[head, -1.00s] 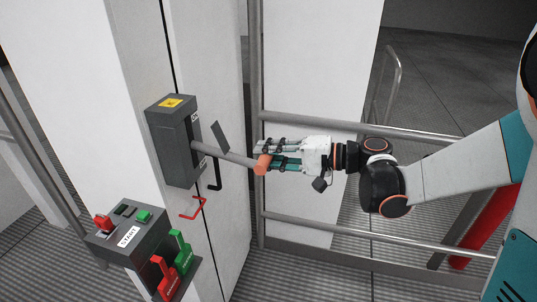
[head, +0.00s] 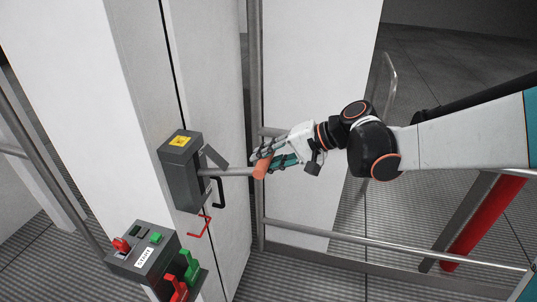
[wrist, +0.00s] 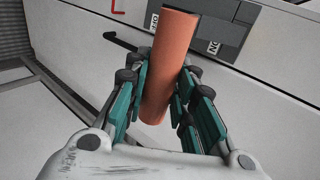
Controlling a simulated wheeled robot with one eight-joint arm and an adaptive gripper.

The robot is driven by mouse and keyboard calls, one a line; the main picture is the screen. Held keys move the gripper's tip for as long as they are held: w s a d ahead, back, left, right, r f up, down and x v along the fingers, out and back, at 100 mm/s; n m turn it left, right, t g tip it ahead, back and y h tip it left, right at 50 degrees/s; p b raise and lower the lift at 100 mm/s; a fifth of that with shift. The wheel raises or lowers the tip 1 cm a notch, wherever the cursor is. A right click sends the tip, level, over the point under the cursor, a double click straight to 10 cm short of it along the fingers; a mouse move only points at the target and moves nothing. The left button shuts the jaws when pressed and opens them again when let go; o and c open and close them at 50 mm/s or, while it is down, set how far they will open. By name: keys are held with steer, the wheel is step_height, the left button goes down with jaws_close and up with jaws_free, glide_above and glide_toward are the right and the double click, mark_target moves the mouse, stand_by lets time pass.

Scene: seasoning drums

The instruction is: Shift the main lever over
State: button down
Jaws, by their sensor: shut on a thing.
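The main lever is a grey rod (head: 232,172) that sticks out to the right from a dark grey switch box (head: 181,183) on the white cabinet. Its orange handle (head: 261,167) is at the rod's end. My gripper (head: 268,161) is shut on this handle from the right. In the wrist view the orange handle (wrist: 168,70) stands between the teal finger pads of my gripper (wrist: 158,105). The box (wrist: 220,22) shows behind it with ON and OFF labels, partly hidden by the handle.
A control box (head: 150,257) with a START label, a red knob and red and green levers is at the lower left. Metal rails (head: 390,232) run on the right. A black door handle (head: 217,190) and a red bracket (head: 201,227) are below the lever.

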steer(key=w+a+r+g+h+p, duration=0.2)
steer(key=w+a+r+h+p, duration=0.1)
steer(key=a+r+h+p, duration=0.4)
steer(key=shift+w+a+r+g+p, duration=0.25)
steer(key=shift+a+r+p, duration=0.85)
steer(key=shift+r+p, duration=1.4)
steer(key=shift+r+b, duration=0.35)
steer(key=shift+r, duration=0.05)
steer(key=c, duration=1.6)
jaws_free()
steer(key=shift+o, duration=1.3)
steer(key=shift+a+f, duration=0.1)
steer(key=shift+a, duration=0.05)
steer(key=v, duration=1.2)
